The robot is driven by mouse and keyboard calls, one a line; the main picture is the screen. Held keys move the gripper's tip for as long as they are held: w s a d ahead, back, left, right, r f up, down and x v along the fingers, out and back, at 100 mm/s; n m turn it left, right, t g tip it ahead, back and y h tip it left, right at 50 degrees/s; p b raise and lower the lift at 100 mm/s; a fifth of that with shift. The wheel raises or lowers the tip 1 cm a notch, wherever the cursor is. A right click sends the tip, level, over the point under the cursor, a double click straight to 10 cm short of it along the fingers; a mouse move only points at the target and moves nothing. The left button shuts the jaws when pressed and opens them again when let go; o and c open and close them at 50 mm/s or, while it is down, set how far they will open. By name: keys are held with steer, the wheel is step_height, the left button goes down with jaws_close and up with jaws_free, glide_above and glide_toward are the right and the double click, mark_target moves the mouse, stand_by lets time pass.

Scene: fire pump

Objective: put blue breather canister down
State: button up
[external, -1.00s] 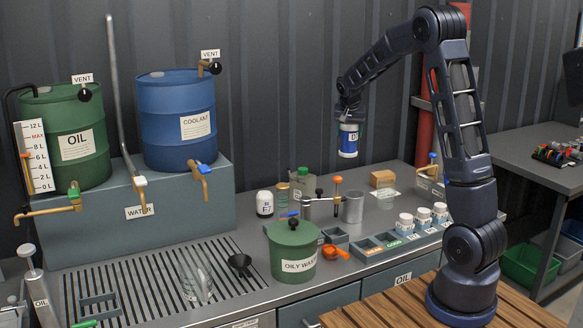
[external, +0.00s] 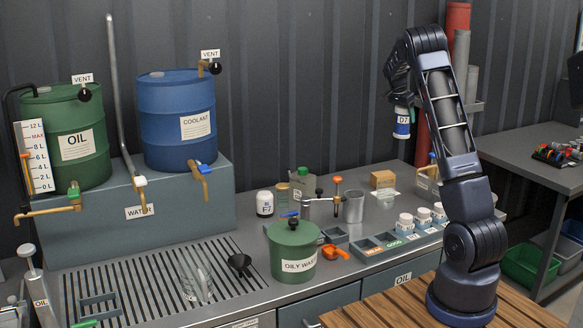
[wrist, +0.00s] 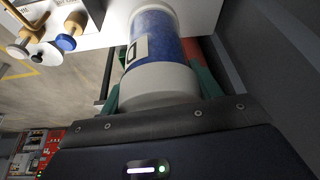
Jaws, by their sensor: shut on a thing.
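The blue breather canister (external: 402,122) is white at both ends with a blue band and a label reading "D7". It hangs upright in the air below my gripper (external: 402,104), near the back wall and above the right part of the bench. In the wrist view the canister (wrist: 152,45) fills the upper middle, with green fingers of my gripper (wrist: 158,88) on both sides. My gripper is shut on it.
Below stand a metal cup (external: 354,207), a cardboard box (external: 382,179) and white jars (external: 405,223) by a divided tray (external: 375,244). A red cylinder (external: 424,130) stands close behind the canister. The slatted drain (external: 150,285) is mostly clear.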

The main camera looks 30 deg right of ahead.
steer(key=d+m, duration=0.2)
steer(key=d, duration=0.3)
steer(key=shift+g, duration=0.3)
steer(key=f, duration=2)
steer(key=shift+s, duration=0.4)
steer(key=shift+f, duration=0.1)
steer(key=o, duration=1.2)
